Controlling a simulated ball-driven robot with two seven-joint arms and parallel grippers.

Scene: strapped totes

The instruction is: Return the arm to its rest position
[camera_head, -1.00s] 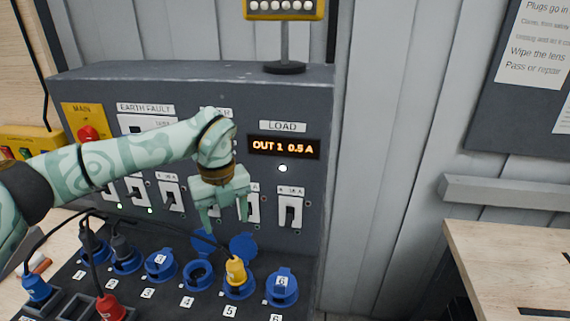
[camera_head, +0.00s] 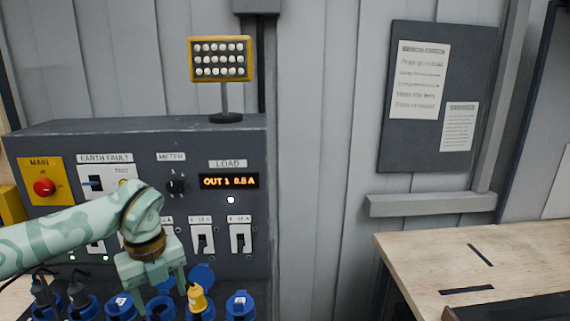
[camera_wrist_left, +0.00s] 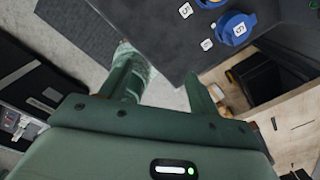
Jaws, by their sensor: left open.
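My left gripper (camera_head: 153,284) is open and empty in the head view, pointing down in front of the grey power panel (camera_head: 250,140), over its row of blue sockets. My pale green patterned arm reaches in from the left and covers part of the switches. In the left wrist view the two fingers of my left gripper (camera_wrist_left: 160,78) are apart with nothing between them; part of the panel's dark socket deck (camera_wrist_left: 130,20) shows beyond. My right gripper is in neither view.
A yellow plug (camera_head: 197,299) stands in a socket just right of my gripper. A lamp board (camera_head: 222,60) stands on the panel. A wooden bench (camera_head: 440,265) is at the right, below a dark notice board (camera_head: 400,150). Floor (camera_wrist_left: 170,95) shows between my fingers.

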